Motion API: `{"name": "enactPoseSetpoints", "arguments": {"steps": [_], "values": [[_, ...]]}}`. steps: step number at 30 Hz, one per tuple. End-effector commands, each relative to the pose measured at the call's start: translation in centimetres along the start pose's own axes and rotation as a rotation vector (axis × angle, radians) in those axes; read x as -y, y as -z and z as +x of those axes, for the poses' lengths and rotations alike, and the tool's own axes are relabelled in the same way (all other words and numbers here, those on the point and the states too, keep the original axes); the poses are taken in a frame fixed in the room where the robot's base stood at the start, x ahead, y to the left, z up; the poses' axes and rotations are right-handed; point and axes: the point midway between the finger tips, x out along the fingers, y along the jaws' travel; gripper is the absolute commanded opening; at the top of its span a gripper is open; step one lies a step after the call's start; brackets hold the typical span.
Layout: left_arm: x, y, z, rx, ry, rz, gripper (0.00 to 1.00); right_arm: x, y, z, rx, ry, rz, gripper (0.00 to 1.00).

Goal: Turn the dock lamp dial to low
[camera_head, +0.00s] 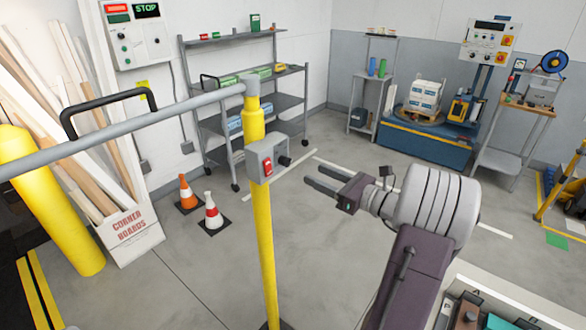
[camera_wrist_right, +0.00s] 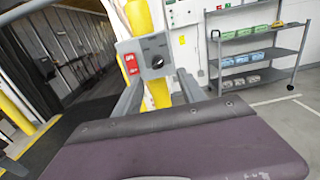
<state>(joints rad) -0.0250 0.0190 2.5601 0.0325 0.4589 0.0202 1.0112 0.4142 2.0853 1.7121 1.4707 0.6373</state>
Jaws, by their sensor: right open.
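A grey control box (camera_head: 256,161) is fixed to a yellow post (camera_head: 263,225). It carries a red rocker switch (camera_head: 267,167) and a black dial (camera_head: 285,160), seen from the side. In the right wrist view the box (camera_wrist_right: 145,44) faces me more, with the red switch (camera_wrist_right: 131,65) left of the round dial (camera_wrist_right: 157,61). A pale mark shows on the dial, but its setting is too small to read. My right gripper (camera_head: 312,176) is open and empty, right of the box and apart from the dial. Its fingers (camera_wrist_right: 158,92) point toward the box. My left gripper is out of view.
Two cones (camera_head: 212,214) stand on the floor at left. A wheeled shelf (camera_head: 250,90) stands behind. The floor right of the post is clear around my right gripper.

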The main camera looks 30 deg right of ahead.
Motion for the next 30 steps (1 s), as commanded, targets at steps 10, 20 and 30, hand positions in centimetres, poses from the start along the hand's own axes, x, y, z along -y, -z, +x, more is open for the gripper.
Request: {"name": "enactPoseSetpoints", "arguments": {"steps": [10, 20, 30], "values": [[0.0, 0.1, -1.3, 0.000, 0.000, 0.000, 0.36, -0.4, -0.2, 5.2, -0.003, -0.011, -0.001, 0.48], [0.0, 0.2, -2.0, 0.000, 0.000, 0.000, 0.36, -0.3, 0.0, 9.2, -0.004, -0.006, -0.002, 0.48], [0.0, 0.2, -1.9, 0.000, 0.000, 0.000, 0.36, -0.3, 0.1, 9.2, -0.004, -0.006, -0.003, 0.15]]}}
